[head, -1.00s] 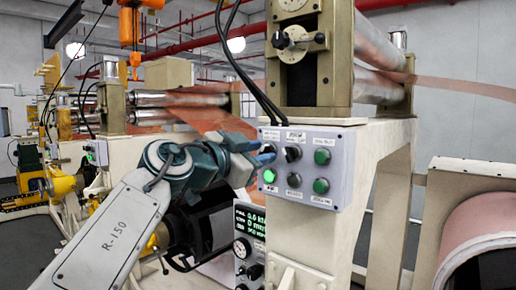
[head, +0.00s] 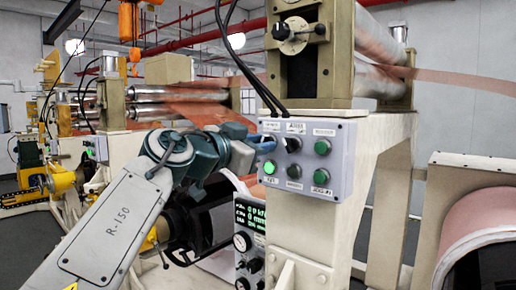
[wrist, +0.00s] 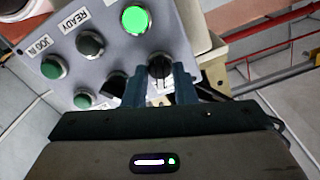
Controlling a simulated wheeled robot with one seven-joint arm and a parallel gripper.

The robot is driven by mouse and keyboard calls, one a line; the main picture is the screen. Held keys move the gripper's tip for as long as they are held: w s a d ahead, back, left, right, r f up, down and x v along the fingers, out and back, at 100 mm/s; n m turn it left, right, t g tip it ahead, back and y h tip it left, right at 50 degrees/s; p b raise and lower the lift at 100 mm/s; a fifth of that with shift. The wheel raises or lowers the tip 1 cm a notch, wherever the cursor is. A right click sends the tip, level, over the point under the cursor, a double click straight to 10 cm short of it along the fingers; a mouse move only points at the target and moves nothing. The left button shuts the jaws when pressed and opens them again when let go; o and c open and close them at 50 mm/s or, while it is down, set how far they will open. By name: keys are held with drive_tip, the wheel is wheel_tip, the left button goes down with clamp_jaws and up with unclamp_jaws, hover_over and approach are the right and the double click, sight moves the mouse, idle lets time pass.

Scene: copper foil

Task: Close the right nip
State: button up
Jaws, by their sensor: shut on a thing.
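A grey control box (head: 312,185) is fixed to the cream machine frame, below the right nip's metal rollers (head: 375,82). My gripper (head: 268,143) reaches it from the left, at its upper-left control. In the wrist view, my gripper's two blue fingers (wrist: 160,88) are shut on a black selector knob (wrist: 159,66), one finger on each side. The knob is mostly hidden by the fingers in the head view. The green button (head: 270,167) just below is lit, and it also shows in the wrist view (wrist: 136,19). Copper foil (head: 450,82) leaves the rollers to the right.
A second black knob (head: 293,145) and dark green buttons (head: 322,148) sit close on the same box. Black cables (head: 262,92) run down to its top. A display panel (head: 249,222) stands below left. A copper roll (head: 480,225) is at the right.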

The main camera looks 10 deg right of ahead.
drive_tip(key=shift+n+b, duration=0.7)
drive_tip(key=shift+n, duration=4.3)
drive_tip(key=o, duration=0.6)
drive_tip(key=shift+a, duration=0.1)
drive_tip(key=b+v, duration=0.2)
drive_tip(key=v, duration=1.1)
drive_tip(key=shift+s+a, duration=0.25)
drive_tip(key=shift+a, duration=0.05)
